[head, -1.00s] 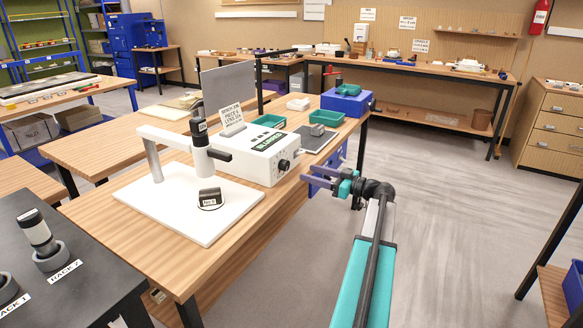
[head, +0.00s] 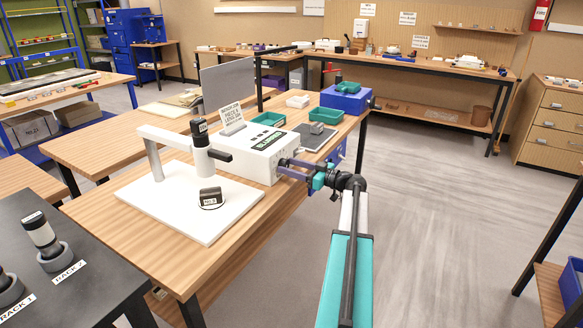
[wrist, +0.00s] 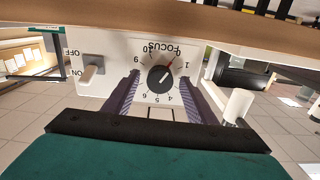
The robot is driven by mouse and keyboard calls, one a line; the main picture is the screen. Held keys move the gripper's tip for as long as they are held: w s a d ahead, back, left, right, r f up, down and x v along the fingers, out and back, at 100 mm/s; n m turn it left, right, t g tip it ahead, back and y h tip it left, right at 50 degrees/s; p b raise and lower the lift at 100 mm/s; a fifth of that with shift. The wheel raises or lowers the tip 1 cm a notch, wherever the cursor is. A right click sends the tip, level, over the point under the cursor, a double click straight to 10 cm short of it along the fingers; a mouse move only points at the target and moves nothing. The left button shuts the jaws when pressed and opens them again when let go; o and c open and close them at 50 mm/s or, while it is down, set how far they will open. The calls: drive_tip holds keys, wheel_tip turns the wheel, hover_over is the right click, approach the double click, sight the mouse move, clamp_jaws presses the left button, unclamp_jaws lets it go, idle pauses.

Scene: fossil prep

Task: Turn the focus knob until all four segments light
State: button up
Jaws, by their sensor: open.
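The white focus box (head: 262,160) stands on the wooden bench. In the head view my gripper (head: 287,169) is at the box's front face and mostly hides the knob.
An off/on toggle switch (wrist: 92,70) is left of the dial in the wrist view. A microscope stand (head: 185,190) with a dark specimen (head: 211,195) is left of the box. Green trays (head: 325,116) and a dark pad lie behind it. Floor right of the bench is clear.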

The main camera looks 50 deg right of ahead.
drive_tip(key=shift+c, duration=0.4)
drive_tip(key=c, duration=1)
drive_tip(key=shift+o, duration=0.2)
drive_tip(key=shift+f+m+b, duration=0.1)
drive_tip(key=shift+m+b, duration=0.4)
drive_tip(key=shift+b, duration=0.05)
drive_tip(key=shift+m+b, duration=0.95)
drive_tip(key=shift+m, duration=0.25)
drive_tip(key=m+b, duration=0.1)
drive_tip(key=m, duration=0.3)
drive_tip(key=shift+m, duration=0.4)
drive_tip(key=m, duration=0.4)
drive_tip(key=shift+a, duration=0.1)
drive_tip(key=m+p, duration=0.1)
drive_tip(key=m, duration=0.4)
drive_tip(key=shift+r, duration=0.2)
